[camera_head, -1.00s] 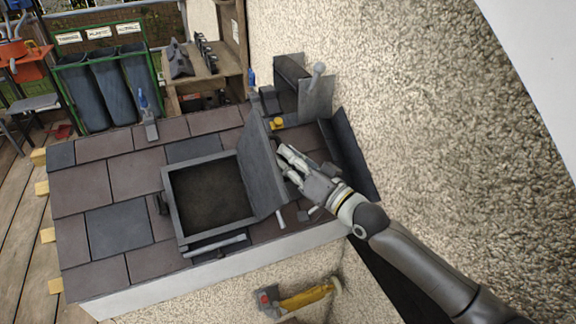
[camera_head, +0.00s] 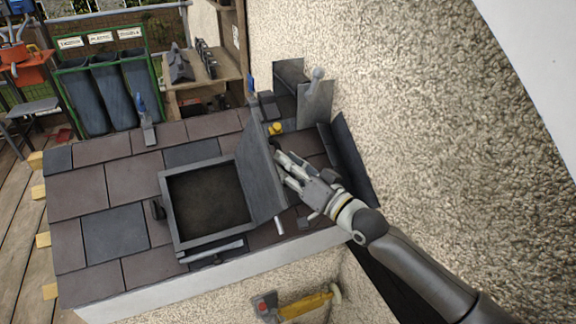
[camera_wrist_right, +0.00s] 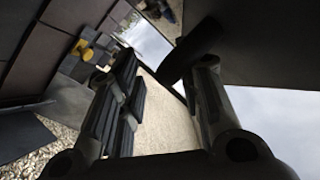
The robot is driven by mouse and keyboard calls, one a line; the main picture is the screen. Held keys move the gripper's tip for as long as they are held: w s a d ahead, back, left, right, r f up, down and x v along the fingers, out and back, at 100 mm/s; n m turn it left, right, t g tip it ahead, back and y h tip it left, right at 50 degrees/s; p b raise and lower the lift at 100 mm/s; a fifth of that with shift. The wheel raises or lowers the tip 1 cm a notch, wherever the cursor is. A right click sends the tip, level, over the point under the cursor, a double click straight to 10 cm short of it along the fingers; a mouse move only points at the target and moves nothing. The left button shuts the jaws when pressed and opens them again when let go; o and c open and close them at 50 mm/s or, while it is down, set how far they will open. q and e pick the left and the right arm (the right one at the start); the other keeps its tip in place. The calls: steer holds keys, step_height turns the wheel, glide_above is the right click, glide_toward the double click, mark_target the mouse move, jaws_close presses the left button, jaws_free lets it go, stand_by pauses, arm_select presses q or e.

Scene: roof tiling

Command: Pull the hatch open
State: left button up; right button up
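The hatch is a grey square frame (camera_head: 166,215) in the tiled roof, with a dark opening (camera_head: 208,197) inside. Its grey lid (camera_head: 262,180) stands raised, steeply tilted, along the frame's right side. My right gripper (camera_head: 281,166) is on the right of the lid, by its outer face. In the wrist view my right gripper (camera_wrist_right: 165,75) has its fingers apart, with the wall showing between them. A dark rounded bar (camera_wrist_right: 190,48), perhaps the lid's handle, is at one fingertip; I cannot tell whether they touch. My left gripper is not in view.
The pebbled wall (camera_head: 420,110) rises close on the right. A yellow-topped object (camera_head: 275,128) and grey metal pieces (camera_head: 315,100) sit behind the lid. A blue-handled tool (camera_head: 145,118) lies on the roof tiles. The tiles left of the hatch are mostly clear.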

steer(key=shift+r, duration=0.1)
step_height(320, 180, up, 10)
stand_by(0.4)
